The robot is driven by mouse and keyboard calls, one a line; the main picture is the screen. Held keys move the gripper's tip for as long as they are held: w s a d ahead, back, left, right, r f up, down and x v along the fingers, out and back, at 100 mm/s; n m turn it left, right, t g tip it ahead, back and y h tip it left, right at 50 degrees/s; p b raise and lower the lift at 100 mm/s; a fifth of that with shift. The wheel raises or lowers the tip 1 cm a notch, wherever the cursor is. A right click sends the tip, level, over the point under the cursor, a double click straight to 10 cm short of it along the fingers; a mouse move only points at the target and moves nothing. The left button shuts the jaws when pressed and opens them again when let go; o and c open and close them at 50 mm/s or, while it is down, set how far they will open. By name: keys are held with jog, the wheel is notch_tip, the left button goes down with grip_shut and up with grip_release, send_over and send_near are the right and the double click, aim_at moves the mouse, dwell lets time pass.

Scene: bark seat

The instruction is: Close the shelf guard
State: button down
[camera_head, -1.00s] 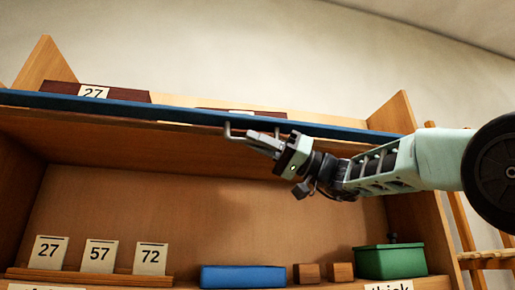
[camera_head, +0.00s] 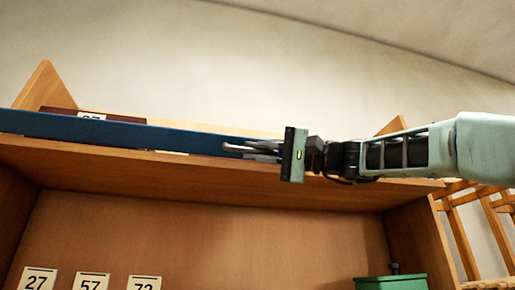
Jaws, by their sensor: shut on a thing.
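The shelf guard is a long blue bar (camera_head: 110,132) along the front of the upper shelf, in the head view. It covers the lower part of a 27 label behind it. My gripper (camera_head: 250,148) is at the bar's right part, with its fingers pointing left. It is shut on the guard's metal handle, which the fingers mostly hide. The bar's right end is hidden behind my gripper and arm.
The upper shelf board (camera_head: 190,180) runs just below the guard, between wooden side panels (camera_head: 45,88). Number cards (camera_head: 90,281) and a green box (camera_head: 392,283) stand on the lower shelf. A wooden rack (camera_head: 470,215) is at the right. The wall above is clear.

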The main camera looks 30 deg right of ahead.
aim_at(241, 144)
jog(key=r+m+p, duration=0.1)
jog(key=p, duration=0.1)
jog(key=m+h+p, duration=0.1)
jog(key=m, duration=0.1)
jog(key=r+m+p, duration=0.1)
jog(key=p, duration=0.1)
jog(key=shift+w+r+m+h+p, duration=0.25)
jog(key=shift+r+m+h+p, duration=0.05)
jog(key=shift+r+m+h, duration=0.1)
jog(key=shift+w+d+r+m+h+p, duration=0.15)
jog(key=shift+m+h+p, duration=0.15)
jog(key=shift+m+p, duration=0.5)
jog(key=shift+w+r+m+g+p, duration=0.1)
jog(key=shift+w+m+g+p, duration=0.15)
jog(key=shift+m+g+p, duration=0.65)
jog(key=shift+t+p, duration=0.3)
jog(key=shift+p, duration=0.15)
jog(key=c, duration=1.5)
grip_release()
jog(key=shift+w, duration=0.1)
jog(key=shift+o, duration=0.2)
